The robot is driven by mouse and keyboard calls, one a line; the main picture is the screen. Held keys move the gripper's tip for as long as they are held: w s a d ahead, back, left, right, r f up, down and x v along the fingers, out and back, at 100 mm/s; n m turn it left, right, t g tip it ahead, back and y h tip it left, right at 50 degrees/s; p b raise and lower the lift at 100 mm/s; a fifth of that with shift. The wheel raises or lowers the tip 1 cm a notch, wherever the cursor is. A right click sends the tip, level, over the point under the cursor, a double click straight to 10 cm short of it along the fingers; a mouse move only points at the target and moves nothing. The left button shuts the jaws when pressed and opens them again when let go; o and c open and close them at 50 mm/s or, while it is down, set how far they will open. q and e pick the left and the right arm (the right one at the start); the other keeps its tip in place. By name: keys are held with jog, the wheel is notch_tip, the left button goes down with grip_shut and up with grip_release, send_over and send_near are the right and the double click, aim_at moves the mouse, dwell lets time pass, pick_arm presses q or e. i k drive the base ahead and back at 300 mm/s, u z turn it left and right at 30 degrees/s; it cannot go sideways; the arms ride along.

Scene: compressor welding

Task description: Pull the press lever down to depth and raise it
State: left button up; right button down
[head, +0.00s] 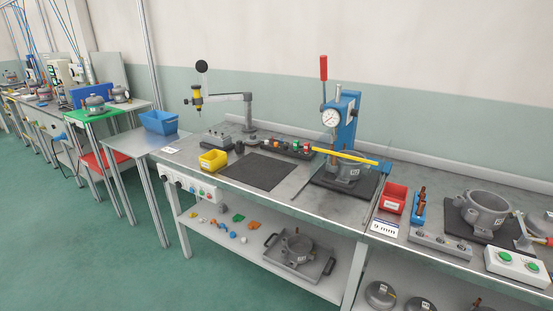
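The press (347,122) is a blue column with a round white dial gauge (331,117), standing on the steel bench at centre right. Its lever (323,80) has a red handle and points almost straight up. Neither of my grippers shows in the head view, and nothing touches the lever.
A black mat (257,172) and a yellow bin (213,160) lie left of the press. A red bin (393,198) and a green-button box (518,264) are to the right. A jointed arm stand (248,110) rises behind the mat. The floor in front is clear.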

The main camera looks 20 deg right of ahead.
aim_at(323, 59)
jog(key=u, duration=0.6)
jog(key=i, duration=1.3)
jog(key=z, duration=1.6)
